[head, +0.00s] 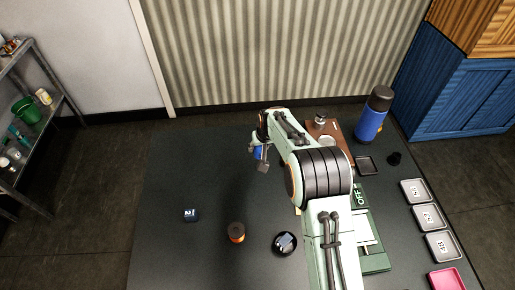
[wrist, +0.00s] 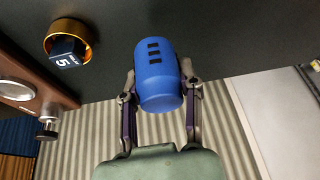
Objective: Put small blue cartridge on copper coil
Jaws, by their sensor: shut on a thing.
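My gripper (head: 258,158) is over the table left of the wooden board. In the wrist view my gripper (wrist: 160,92) is shut on a blue cartridge (wrist: 158,70) with dark slots, its fingers on both sides. The cartridge (head: 258,152) is partly hidden in the head view. A copper-coloured coil with a dark top (head: 237,233) stands on the table, nearer the front and apart from the cartridge. The wrist view also shows a gold ring (wrist: 50,40) around a dark cube marked 5 (wrist: 66,52); I cannot find this ring in the head view.
A dark cube marked 2 (head: 190,215) lies left of the coil, a round black item (head: 285,243) to its right. A wooden board (head: 340,130) and a blue flask (head: 373,118) stand at the back. Numbered trays (head: 428,228) line the right. The table's left side is mostly clear.

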